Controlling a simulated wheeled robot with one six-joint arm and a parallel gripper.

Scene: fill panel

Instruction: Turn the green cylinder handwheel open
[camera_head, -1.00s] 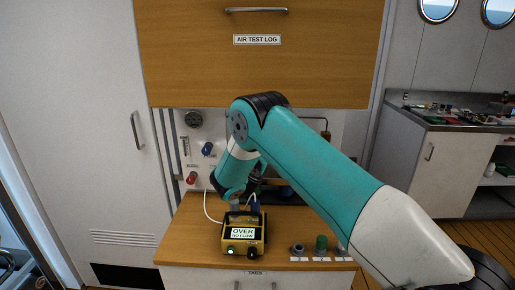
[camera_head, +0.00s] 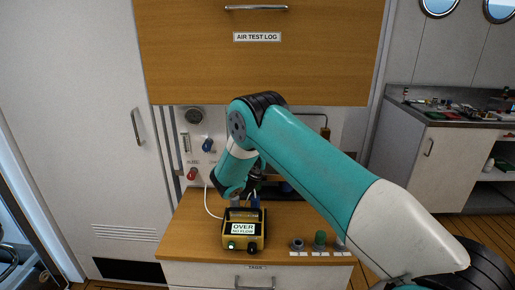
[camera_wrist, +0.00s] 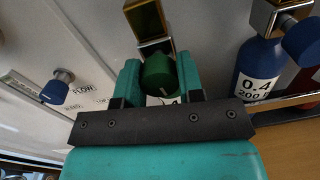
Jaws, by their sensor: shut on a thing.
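In the wrist view, the green handwheel (camera_wrist: 159,76) is a dark green round knob on a brass valve block (camera_wrist: 148,22). My gripper (camera_wrist: 158,85) has its two teal fingers on either side of the handwheel and is shut on it. Part of a white label shows below the handwheel, mostly hidden by my gripper. In the head view my arm covers the gripper and the handwheel.
A blue cylinder (camera_wrist: 258,72) marked 0.4 stands to the right, with a red one (camera_wrist: 304,88) beside it. A blue panel knob (camera_wrist: 58,86) is at left. A yellow meter (camera_head: 244,230) reading "OVER NO FLOW" sits on the wooden counter (camera_head: 185,245), below an overhead cabinet (camera_head: 330,60).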

